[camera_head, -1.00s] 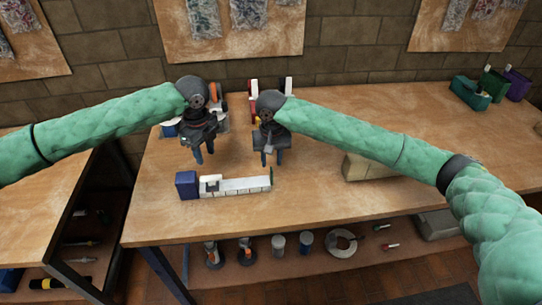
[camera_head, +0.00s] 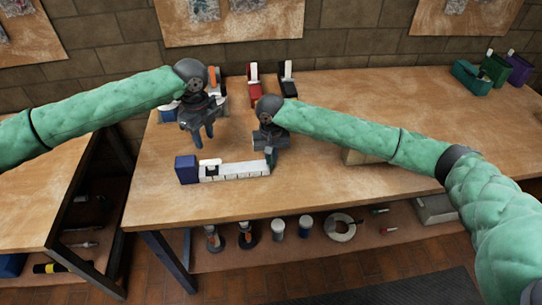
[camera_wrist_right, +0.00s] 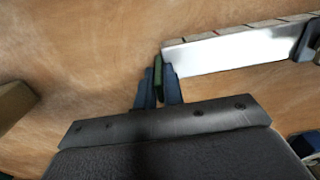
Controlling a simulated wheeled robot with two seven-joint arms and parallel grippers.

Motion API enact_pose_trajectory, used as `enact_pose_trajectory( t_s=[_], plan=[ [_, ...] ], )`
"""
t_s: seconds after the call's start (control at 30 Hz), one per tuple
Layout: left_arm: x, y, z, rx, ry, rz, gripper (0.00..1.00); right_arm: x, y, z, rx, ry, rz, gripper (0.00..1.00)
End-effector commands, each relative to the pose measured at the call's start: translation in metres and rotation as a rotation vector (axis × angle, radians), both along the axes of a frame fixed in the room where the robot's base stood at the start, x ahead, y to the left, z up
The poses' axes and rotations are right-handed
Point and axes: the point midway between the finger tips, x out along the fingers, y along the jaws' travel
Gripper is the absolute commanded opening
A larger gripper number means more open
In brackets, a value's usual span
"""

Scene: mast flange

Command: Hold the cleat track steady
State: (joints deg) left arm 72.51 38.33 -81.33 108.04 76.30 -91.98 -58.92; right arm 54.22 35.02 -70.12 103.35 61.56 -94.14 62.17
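The cleat track (camera_head: 235,171) is a white bar lying on the table, with a dark blue block (camera_head: 187,169) at its left end and a small dark slider (camera_head: 211,169) near that end. In the right wrist view, the bar (camera_wrist_right: 225,52) ends in a thin green end plate (camera_wrist_right: 158,78). My right gripper (camera_head: 270,155) is at the track's right end. Its blue fingers (camera_wrist_right: 159,88) stand close on both sides of the green plate and look shut on it. My left gripper (camera_head: 204,137) is open and empty, above the table behind the track's left part.
Red and black holders (camera_head: 254,88) stand at the table's back, beside a partly hidden item with orange behind my left gripper. A pale block (camera_head: 362,157) is partly hidden under my right arm. Green and purple bins (camera_head: 494,70) stand far right. Bare table lies in front of the track.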

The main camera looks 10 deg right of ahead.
Motion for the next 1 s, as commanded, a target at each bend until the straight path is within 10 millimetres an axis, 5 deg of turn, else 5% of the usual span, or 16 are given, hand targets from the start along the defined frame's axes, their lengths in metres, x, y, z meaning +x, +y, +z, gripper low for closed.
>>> enact_pose_trajectory(
  t_s=[0.43,0.7,1.0],
  plan=[
    [-0.002,0.000,-0.005,0.000,0.007,0.000,0.42,0.000,0.000,0.000,0.000,0.000,0.000,0.00],
    [-0.027,0.009,-0.054,-0.013,0.088,0.021,0.42,0.000,0.000,0.000,0.000,0.000,0.000,0.00],
    [-0.036,0.029,-0.067,-0.121,0.138,0.105,0.42,0.000,0.000,0.000,0.000,0.000,0.000,0.00]
  ],
)
